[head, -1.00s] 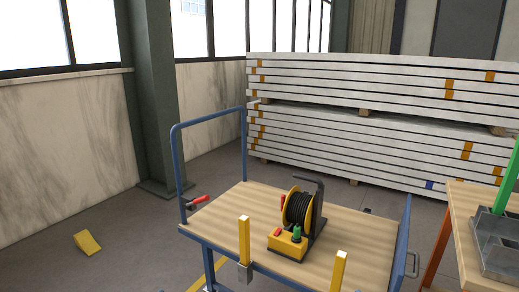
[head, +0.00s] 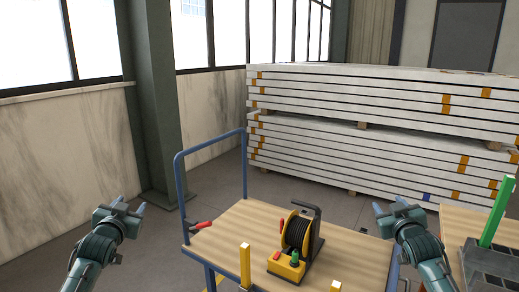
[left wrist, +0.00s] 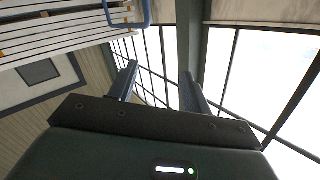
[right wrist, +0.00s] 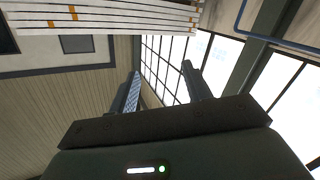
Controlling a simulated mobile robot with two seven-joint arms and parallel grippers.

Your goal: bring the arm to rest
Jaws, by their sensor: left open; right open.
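My left gripper (head: 128,205) is raised at the left of the head view, left of the blue-framed cart and apart from it. It is open, and in the left wrist view its two fingers (left wrist: 158,88) stand apart with nothing between them. My right gripper (head: 390,207) is raised in front of the cart's right end in the head view. It is open and empty, and its spread fingers show in the right wrist view (right wrist: 162,85). Both grippers point up and away from me.
The cart (head: 235,225) carries a cable reel (head: 297,235) on a yellow base and a red-handled tool (head: 201,226). A workbench with a grey bin (head: 490,262) stands at the right. Stacked white panels (head: 370,130) stand behind. A green pillar (head: 153,110) is at the left.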

